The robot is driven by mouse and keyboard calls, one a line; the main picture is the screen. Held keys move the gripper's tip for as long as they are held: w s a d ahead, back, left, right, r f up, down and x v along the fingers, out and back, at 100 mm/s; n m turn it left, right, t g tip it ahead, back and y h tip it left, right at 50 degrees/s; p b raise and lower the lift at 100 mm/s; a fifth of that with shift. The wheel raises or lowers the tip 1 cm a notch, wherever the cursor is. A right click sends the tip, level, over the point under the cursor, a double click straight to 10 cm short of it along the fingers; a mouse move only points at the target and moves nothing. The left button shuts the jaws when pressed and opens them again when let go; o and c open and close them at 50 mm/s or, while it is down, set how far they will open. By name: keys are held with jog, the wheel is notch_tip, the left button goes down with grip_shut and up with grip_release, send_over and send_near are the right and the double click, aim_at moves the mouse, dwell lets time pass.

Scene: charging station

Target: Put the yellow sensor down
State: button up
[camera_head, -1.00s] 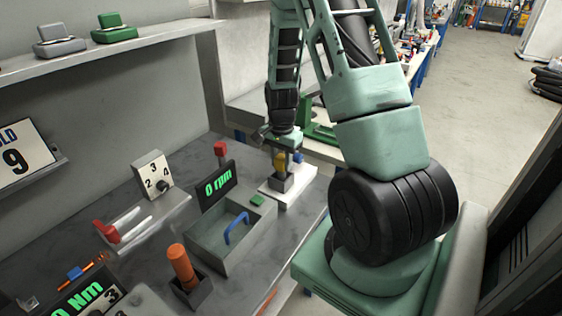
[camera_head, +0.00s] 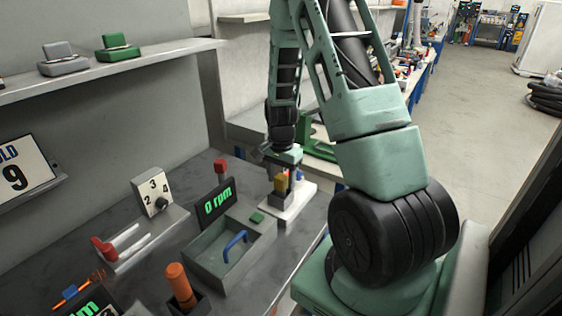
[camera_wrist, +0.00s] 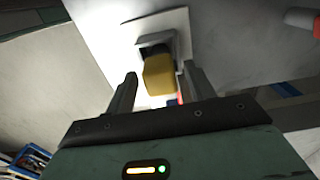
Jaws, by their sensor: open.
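The yellow sensor (camera_head: 281,183) stands in a dark grey holder (camera_head: 281,200) on a white base plate (camera_head: 299,206) on the bench. In the wrist view the yellow sensor (camera_wrist: 159,76) lies between and beyond my two open fingers, with a gap on each side. My gripper (camera_head: 283,165) is just above the sensor in the head view and points down at it. In the wrist view my gripper (camera_wrist: 160,86) is open and holds nothing. The sensor's lower end is hidden inside the holder.
A grey tray with a blue handle (camera_head: 235,246) and a "0 rpm" display (camera_head: 215,203) stand left of the base plate. A red knob (camera_head: 220,170) is behind the display. An orange cylinder (camera_head: 180,283) stands nearer, and a shelf (camera_head: 110,67) runs along the upper left.

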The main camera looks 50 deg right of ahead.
notch_tip(320, 180, up, 11)
jog(key=b, duration=0.1)
jog(key=a+r+n, duration=0.3)
jog(key=a+n, duration=0.7)
jog(key=a, duration=1.3)
jog(key=s+a+n, duration=1.5)
jog(key=s+a, duration=0.2)
jog(key=shift+a+r+y, duration=0.25)
jog(key=shift+a+y, duration=0.05)
jog(key=shift+a, duration=0.05)
